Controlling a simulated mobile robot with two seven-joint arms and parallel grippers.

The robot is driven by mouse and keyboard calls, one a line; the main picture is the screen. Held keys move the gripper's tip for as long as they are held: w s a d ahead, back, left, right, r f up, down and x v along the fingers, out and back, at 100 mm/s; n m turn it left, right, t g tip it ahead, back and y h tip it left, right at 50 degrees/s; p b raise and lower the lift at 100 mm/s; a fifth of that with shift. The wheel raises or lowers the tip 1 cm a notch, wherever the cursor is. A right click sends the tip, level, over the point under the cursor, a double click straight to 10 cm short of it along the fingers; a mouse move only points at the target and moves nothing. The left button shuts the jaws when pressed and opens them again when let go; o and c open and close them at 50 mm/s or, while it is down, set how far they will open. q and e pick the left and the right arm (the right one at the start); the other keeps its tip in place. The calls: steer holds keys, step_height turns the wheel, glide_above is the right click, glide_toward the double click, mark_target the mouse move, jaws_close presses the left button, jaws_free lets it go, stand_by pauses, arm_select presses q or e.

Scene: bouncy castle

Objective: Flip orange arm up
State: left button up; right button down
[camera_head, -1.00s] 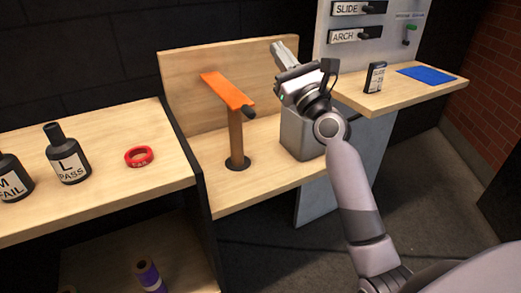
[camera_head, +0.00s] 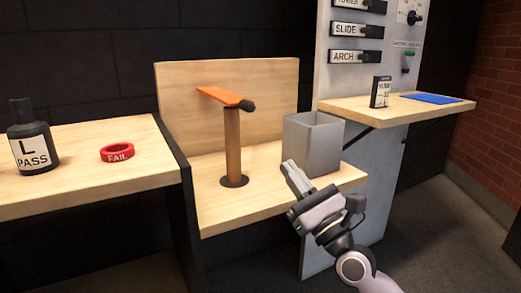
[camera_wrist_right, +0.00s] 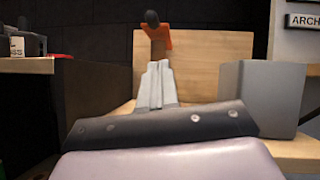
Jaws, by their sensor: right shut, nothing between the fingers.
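The orange arm (camera_head: 219,95) sits on top of a wooden post (camera_head: 232,140) and reaches out over the middle shelf. It lies close to level and has a dark knob (camera_head: 247,106) at its right end. In the right wrist view the orange arm (camera_wrist_right: 157,42) shows ahead, past the fingers, with its knob (camera_wrist_right: 152,18) on top. My right gripper (camera_head: 289,168) is shut and empty, to the right of the post and lower than the orange arm. It is apart from the arm. My left gripper is out of view.
A grey open box (camera_head: 313,145) stands on the shelf just behind my right gripper. A red FAIL ring (camera_head: 117,152) and a black PASS bottle (camera_head: 33,145) are on the left table. A panel with SLIDE and ARCH switches (camera_head: 356,57) rises at right above a side shelf (camera_head: 350,108).

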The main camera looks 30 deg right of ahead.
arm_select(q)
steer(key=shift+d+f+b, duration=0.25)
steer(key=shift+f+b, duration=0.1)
arm_select(e)
steer(key=shift+s+a+f, duration=0.1)
steer(key=shift+s+f, duration=0.1)
steer(key=shift+f, duration=0.25)
steer(key=shift+s+a+f, duration=0.1)
steer(key=shift+s+f, duration=0.1)
steer(key=shift+f, duration=0.25)
arm_select(q)
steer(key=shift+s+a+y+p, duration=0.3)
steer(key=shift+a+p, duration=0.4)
steer(key=shift+p, duration=0.2)
arm_select(e)
steer(key=s+r+x, duration=0.1)
steer(key=r+x, duration=0.1)
steer(key=x, duration=1.1)
steer(key=shift+s+a, duration=0.2)
steer(key=shift+s, duration=0.1)
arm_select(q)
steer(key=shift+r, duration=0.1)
arm_select(e)
steer(key=shift+r, duration=0.15)
